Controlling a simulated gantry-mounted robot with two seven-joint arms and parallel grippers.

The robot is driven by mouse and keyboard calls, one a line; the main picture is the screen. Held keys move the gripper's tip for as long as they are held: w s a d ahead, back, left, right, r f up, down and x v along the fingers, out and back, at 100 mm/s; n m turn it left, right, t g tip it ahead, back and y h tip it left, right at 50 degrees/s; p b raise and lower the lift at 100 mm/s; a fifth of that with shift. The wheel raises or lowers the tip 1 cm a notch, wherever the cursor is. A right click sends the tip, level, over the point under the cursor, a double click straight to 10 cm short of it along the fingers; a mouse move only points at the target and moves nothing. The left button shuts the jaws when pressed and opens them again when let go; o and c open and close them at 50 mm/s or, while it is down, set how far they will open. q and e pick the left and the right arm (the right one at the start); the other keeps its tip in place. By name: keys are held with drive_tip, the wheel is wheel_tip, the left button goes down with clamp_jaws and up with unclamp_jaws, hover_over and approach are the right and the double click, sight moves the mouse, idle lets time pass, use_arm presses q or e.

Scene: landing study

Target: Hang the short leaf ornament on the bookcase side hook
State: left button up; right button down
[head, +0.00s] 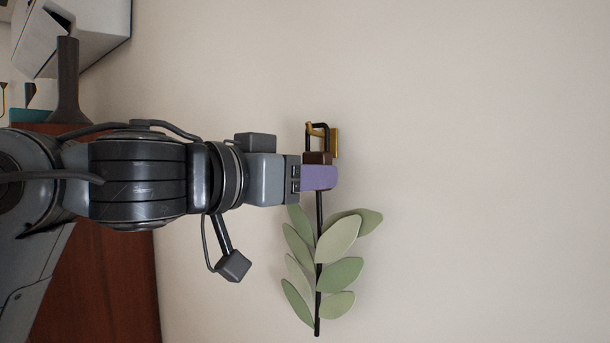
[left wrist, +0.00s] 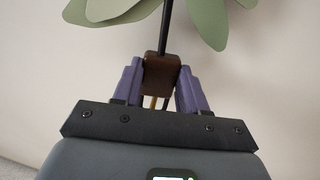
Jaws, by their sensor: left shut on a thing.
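The leaf ornament (head: 340,235) has a dark stem with several pale green leaves, a brown block (head: 317,158) at its top and a black loop (head: 318,127) above that. My left gripper (head: 319,177) has purple fingers shut on the brown block, and the stem hangs straight down. In the left wrist view the block (left wrist: 161,72) sits between both fingers. The gold hook (head: 334,143) is on the pale upright surface, right at the loop. Loop and hook overlap in the head view; I cannot tell whether the loop is around the hook. My right gripper is out of view.
A red-brown wooden surface (head: 105,285) lies at lower left behind my arm. A white box-like object (head: 95,30) and a dark grey object (head: 68,85) are at upper left. The pale surface right of the ornament is clear.

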use_arm(q)
drive_tip(key=o, duration=1.2)
drive_tip(key=shift+s+a, duration=0.1)
